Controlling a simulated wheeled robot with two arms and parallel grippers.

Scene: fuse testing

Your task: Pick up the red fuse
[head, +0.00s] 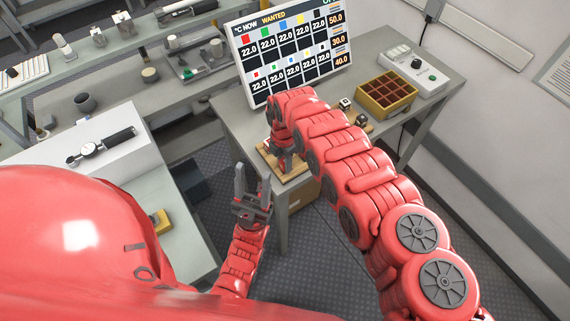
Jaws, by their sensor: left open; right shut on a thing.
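I cannot make out the red fuse for certain. My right arm reaches across to the grey table, and its gripper (284,161) points down at a wooden board (265,160) on the near left corner. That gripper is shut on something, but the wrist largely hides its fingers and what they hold. My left gripper (252,190) is open and empty, fingers pointing up, in front of the table's near edge.
A monitor (290,50) with temperatures stands on the table. A yellow compartment box (386,94), a white control box (417,70) and small dark-and-white pieces (346,103) are to the right. A gauge (100,145) lies on a white surface.

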